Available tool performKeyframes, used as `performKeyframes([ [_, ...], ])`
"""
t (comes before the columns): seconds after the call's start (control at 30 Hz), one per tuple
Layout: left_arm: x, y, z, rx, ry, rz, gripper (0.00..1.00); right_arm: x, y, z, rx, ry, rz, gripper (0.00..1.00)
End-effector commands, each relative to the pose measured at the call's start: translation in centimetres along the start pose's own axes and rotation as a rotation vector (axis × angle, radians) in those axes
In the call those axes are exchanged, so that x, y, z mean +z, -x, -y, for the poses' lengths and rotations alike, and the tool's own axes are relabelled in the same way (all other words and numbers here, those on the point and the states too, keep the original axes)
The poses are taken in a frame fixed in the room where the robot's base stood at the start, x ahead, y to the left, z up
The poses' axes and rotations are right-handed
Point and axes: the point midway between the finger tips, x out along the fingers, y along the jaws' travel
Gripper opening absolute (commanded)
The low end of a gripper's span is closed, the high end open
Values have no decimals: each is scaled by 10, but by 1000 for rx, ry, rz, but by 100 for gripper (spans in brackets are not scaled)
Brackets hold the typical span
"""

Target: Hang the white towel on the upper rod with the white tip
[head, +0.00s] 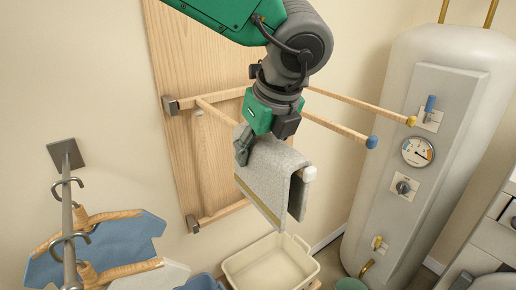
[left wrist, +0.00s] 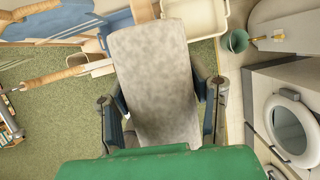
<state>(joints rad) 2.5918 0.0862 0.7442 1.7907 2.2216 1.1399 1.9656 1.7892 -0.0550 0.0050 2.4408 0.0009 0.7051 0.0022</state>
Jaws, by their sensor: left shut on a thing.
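The white towel (head: 268,178), greyish in this light, hangs folded over the wooden rod with the white tip (head: 309,173), with one flap on each side. The tip shows past the towel's near end. My left gripper (head: 243,148) is above the rod, shut on the towel near its top fold. In the left wrist view, the towel (left wrist: 155,75) lies between the two fingers of my left gripper (left wrist: 162,108). The fingers hide part of the rod behind the towel. My right gripper is in neither view.
Rods with a yellow tip (head: 411,121) and a blue tip (head: 371,142) stick out to the right from the wooden panel (head: 172,60). A cream basket (head: 240,268) is below. A white boiler (head: 370,190) stands right; hangers with clothes (head: 120,245) are left.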

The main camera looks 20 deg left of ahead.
Motion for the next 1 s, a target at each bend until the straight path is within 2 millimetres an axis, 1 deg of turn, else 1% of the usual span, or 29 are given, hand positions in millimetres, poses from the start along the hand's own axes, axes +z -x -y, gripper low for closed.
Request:
performKeyframes([
  [0.13,-2,0,1,2,-2,0,0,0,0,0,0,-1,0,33],
  [0.17,-2,-1,0,2,-2,-1,53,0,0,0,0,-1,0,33],
  [0.2,-1,-1,0,1,-2,-1,67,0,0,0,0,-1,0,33],
  [0.23,-1,-1,0,1,-2,-2,70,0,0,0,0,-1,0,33],
  [0.5,0,-1,-1,0,-1,-2,70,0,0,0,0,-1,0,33],
  [0.63,0,6,-1,-2,0,-2,70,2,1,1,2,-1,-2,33],
  [0.77,0,27,1,-4,1,0,70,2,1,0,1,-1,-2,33],
  [1.0,-2,79,4,-2,-1,1,70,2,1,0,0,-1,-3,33],
])
